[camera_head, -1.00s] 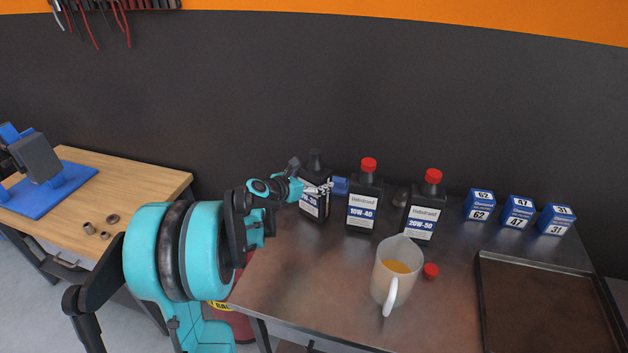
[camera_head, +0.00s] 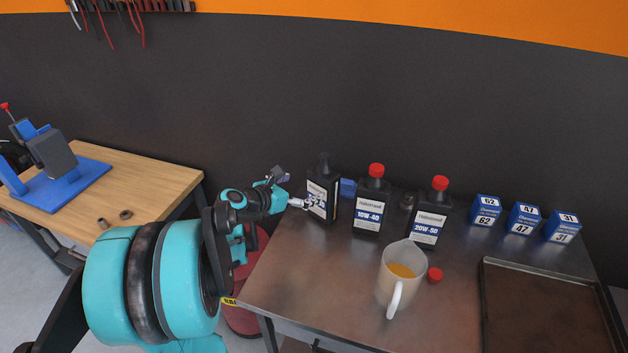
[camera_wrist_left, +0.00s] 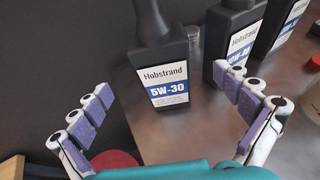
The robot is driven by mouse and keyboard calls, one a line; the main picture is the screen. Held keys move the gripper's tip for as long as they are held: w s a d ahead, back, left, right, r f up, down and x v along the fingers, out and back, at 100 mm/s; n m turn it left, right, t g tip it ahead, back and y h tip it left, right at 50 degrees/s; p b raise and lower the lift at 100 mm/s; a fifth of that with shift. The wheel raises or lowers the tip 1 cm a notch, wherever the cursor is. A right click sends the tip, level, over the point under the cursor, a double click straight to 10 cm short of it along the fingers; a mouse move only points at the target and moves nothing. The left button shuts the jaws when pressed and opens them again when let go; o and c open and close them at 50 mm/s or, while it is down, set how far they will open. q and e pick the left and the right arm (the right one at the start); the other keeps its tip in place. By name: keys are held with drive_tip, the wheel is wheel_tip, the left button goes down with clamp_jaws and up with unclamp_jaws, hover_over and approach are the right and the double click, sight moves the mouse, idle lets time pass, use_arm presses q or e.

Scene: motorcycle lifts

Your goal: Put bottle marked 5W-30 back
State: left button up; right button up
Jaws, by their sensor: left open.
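The 5W-30 bottle (camera_head: 323,192) is black with a white and blue label and no red cap. It stands upright on the metal bench at the left end of the bottle row. In the left wrist view the 5W-30 bottle (camera_wrist_left: 163,78) shows its label clearly, ahead of the fingers. My left gripper (camera_head: 300,201) is just left of it in the head view. In the left wrist view my left gripper (camera_wrist_left: 170,115) is open, its purple-padded fingers spread wide with nothing between them. My right gripper is not in view.
The 10W-40 bottle (camera_head: 371,205) and 20W-50 bottle (camera_head: 430,217) stand to the right with red caps. A jug of amber liquid (camera_head: 397,283) and a loose red cap (camera_head: 435,274) are in front. Filter boxes (camera_head: 522,219) and a tray (camera_head: 535,310) lie right.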

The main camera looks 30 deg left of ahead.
use_arm(q)
drive_tip(key=s+d+f+m+g, duration=0.1)
drive_tip(key=s+d+m+g, duration=0.1)
drive_tip(key=s+d+m, duration=0.5)
drive_tip(key=s+d+m+g, duration=0.3)
drive_tip(key=d+m, duration=0.8)
drive_tip(key=s+d+f+m+g+y, duration=0.1)
drive_tip(key=s+d+m, duration=0.3)
drive_tip(key=s+m, duration=0.5)
drive_tip(key=f+m+y, duration=0.1)
drive_tip(key=m, duration=0.6)
drive_tip(key=shift+s+d+f, duration=0.15)
drive_tip(key=shift+s+d, duration=0.2)
drive_tip(key=shift+d, duration=0.05)
